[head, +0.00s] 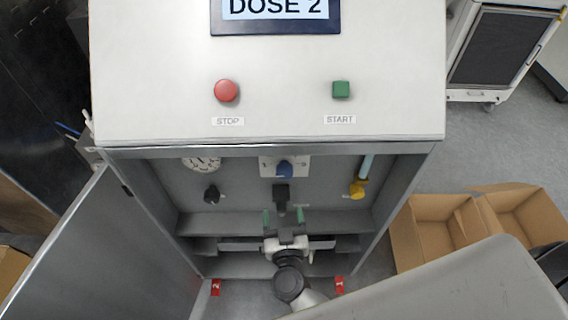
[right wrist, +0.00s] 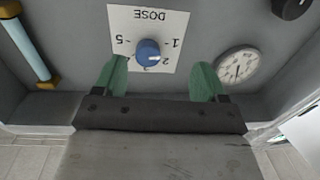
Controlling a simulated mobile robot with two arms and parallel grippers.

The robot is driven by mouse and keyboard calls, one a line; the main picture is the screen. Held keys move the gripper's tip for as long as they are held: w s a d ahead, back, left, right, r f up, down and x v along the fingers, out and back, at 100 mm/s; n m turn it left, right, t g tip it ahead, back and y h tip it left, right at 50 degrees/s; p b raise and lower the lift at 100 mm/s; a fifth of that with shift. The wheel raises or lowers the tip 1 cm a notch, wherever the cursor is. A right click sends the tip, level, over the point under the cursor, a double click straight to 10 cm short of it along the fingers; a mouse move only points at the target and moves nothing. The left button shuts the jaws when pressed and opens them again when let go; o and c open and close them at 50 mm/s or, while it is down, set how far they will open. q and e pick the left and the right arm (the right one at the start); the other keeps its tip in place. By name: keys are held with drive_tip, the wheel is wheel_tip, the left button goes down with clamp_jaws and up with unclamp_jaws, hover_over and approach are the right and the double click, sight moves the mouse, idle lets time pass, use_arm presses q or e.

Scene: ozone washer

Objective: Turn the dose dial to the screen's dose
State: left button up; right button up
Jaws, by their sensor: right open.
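The screen (head: 275,10) at the top of the head view reads "DOSE 2". The blue dose dial (head: 284,168) sits on a white plate inside the open cabinet; it also shows in the right wrist view (right wrist: 148,50). There the plate (right wrist: 180,20) appears upside down, with 5 and 1 at opposite sides. The dial's white mark points to the lower right of that picture; the exact number is unclear. My right gripper (head: 284,216) is open and empty, its green fingertips (right wrist: 160,78) spread wider than the dial and apart from it. My left gripper is not in view.
A black knob (head: 211,194), a round gauge (head: 202,162) and a yellow valve (head: 357,188) share the panel. The red stop button (head: 227,90) and green start button (head: 341,90) are above. The cabinet door (head: 75,250) stands open left; cardboard boxes (head: 425,240) stand right.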

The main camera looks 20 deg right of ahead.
sight(285, 176)
drive_tip(key=shift+m+h, duration=0.6)
drive_tip(key=shift+h, duration=0.2)
drive_tip(key=w+d+r, duration=0.1)
drive_tip(key=w, duration=0.2)
drive_tip(key=w+d+r, duration=0.1)
drive_tip(key=w, duration=0.2)
drive_tip(key=w+d+r, duration=0.1)
drive_tip(key=w, duration=0.3)
drive_tip(key=shift+w+d+r, duration=0.1)
drive_tip(key=shift+d+r, duration=0.2)
drive_tip(key=shift+d, duration=0.05)
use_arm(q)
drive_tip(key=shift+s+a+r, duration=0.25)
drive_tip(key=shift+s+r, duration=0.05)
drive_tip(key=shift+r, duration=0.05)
use_arm(e)
drive_tip(key=c, duration=0.9)
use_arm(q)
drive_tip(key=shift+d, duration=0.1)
use_arm(e)
drive_tip(key=shift+c, duration=0.2)
